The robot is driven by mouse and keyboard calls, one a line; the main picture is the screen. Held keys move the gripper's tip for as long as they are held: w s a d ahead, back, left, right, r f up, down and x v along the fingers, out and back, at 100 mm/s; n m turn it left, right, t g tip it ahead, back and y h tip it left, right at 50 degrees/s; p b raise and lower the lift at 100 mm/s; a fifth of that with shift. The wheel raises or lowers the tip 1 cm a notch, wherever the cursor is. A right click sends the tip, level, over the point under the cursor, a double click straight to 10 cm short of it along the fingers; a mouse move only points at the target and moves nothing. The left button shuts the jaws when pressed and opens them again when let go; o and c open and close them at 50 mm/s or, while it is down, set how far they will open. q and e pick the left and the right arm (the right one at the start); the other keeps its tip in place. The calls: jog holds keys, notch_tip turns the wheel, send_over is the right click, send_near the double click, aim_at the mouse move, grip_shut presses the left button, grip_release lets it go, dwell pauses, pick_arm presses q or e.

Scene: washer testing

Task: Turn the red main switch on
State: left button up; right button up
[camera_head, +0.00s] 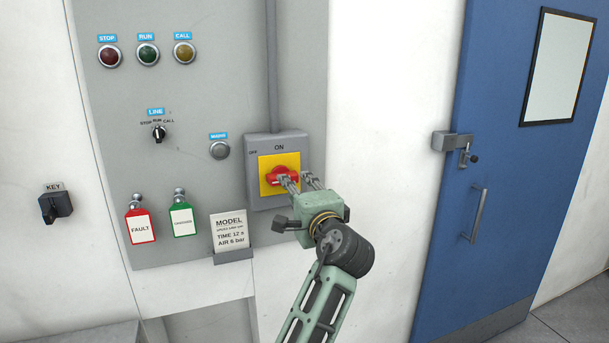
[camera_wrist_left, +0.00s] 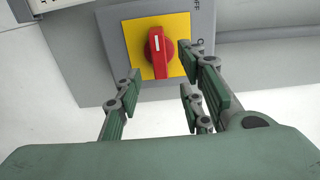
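The red main switch (camera_head: 281,176) is a rotary knob on a yellow plate (camera_head: 266,161) on a grey box. "ON" is printed above it and "OFF" at the upper left. In the left wrist view the red knob (camera_wrist_left: 160,52) has a white mark at its upper end, away from the "ON" label at the right; its handle lies roughly level in the head view, mark end to the left. My left gripper (camera_head: 298,180) is open just in front of the knob. In the left wrist view its fingers (camera_wrist_left: 158,76) are apart, with the knob between and beyond them. My right gripper is not in view.
The grey panel (camera_head: 190,100) carries indicator lamps, a line selector (camera_head: 159,133), a mains button (camera_head: 219,149), hanging fault (camera_head: 140,226) and green tags (camera_head: 181,219), and a model card (camera_head: 229,232) left of my gripper. A blue door (camera_head: 500,200) stands right. The wall between is clear.

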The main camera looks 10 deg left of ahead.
pick_arm(q)
jog(key=p+x, duration=0.2)
jog(key=x, duration=0.4)
jog(key=shift+w+a, duration=0.15)
jog(key=shift+a, duration=0.35)
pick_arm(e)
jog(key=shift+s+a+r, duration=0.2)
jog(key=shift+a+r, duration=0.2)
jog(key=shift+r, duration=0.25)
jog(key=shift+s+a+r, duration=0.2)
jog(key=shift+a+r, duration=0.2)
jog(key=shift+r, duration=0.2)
pick_arm(q)
jog(key=shift+c, duration=0.5)
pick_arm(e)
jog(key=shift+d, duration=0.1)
pick_arm(q)
jog(key=shift+f, duration=0.1)
jog(key=c, duration=0.4)
grip_shut()
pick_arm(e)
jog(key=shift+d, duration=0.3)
